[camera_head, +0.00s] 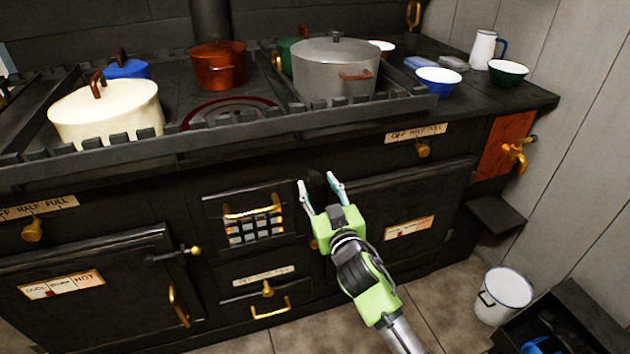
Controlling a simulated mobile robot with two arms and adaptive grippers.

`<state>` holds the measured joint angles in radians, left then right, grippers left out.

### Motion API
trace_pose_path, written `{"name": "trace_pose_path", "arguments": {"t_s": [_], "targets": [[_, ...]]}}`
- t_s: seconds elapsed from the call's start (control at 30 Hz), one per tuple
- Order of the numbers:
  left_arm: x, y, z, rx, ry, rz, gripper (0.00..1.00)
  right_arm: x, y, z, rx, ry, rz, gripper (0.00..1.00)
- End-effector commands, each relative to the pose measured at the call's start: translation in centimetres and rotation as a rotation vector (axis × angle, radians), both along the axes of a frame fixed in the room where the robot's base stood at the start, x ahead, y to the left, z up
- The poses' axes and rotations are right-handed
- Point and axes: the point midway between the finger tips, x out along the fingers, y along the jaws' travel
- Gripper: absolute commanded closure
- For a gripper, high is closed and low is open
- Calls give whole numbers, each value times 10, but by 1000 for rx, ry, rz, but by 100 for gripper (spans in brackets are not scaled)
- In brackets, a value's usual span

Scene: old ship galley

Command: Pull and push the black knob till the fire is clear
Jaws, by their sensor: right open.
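The black knob (316,187) is a small dark shape on the stove front (190,190), right of the fire grate. My right gripper (315,179) is open, with its two pale fingertips pointing at the stove and one on each side of the knob. I cannot tell whether the fingers touch it. The fire grate (256,228) has a brass bar across its top, and grey lumps with some orange show between its dark bars. My left gripper is not in view.
Pots stand behind the stove's raised rail (200,137): a cream pot (105,112), a red pot (218,68) and a grey pot (335,72). A brass tap (515,153) juts out at the right. A white bucket (503,295) stands on the floor, which is otherwise mostly clear before the stove.

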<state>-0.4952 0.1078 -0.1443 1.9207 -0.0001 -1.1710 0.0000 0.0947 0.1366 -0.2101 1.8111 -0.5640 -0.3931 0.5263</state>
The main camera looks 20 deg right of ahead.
Motion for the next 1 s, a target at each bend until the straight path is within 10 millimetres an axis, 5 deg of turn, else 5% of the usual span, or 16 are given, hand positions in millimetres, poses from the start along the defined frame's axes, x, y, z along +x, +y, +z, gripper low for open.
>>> {"name": "trace_pose_path", "arguments": {"t_s": [0.2,0.57,0.73,1.0], "targets": [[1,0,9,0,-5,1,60,26,-1,0,0,0,-1,59],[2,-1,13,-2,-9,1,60,31,-1,0,0,1,0,59],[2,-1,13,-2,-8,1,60,31,-1,0,0,1,0,100],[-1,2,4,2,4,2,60,25,0,0,3,4,0,100]]}}
